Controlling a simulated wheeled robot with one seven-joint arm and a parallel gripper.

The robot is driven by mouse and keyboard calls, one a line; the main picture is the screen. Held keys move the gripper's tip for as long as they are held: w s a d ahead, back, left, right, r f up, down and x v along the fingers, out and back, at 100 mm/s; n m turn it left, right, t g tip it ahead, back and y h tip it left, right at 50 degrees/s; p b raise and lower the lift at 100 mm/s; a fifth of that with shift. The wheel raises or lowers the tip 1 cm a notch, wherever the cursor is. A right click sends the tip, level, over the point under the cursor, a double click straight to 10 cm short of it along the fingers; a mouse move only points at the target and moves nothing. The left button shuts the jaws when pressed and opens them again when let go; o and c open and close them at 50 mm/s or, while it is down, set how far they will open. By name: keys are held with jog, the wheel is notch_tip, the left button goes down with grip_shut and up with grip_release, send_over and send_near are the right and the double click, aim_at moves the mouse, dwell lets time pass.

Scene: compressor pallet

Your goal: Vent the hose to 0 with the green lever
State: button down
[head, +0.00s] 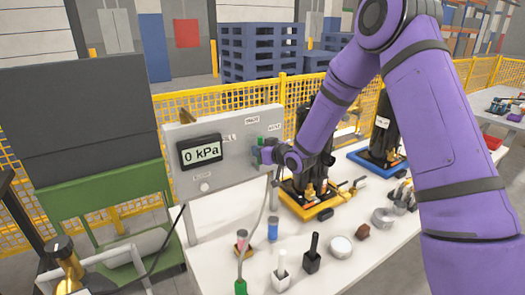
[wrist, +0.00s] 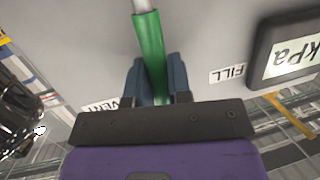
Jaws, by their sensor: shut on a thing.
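The pressure display (head: 201,151) on the grey panel (head: 229,126) reads 0 kPa in the head view. My gripper (head: 265,155) is at the right part of the panel. In the wrist view the green lever (wrist: 150,50) runs down between the two fingers of my gripper (wrist: 158,82), which are shut on it. A label reading VENT (wrist: 102,107) is partly hidden behind the gripper, and a FILL label (wrist: 228,73) is beside it. A thin hose (head: 254,225) hangs below the panel to a green-ended fitting (head: 240,286) on the white table.
A green bench (head: 110,200) stands at left. Yellow mesh fencing (head: 245,96) runs behind.

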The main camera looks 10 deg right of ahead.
jog(key=shift+s+a, duration=0.1)
dwell(0.5)
jog(key=c, duration=1.1)
grip_release()
jog(key=shift+o, duration=0.2)
jog(key=v, duration=1)
jog(key=shift+s, duration=0.35)
jog(key=shift+r, duration=0.1)
jog(key=shift+r, duration=0.1)
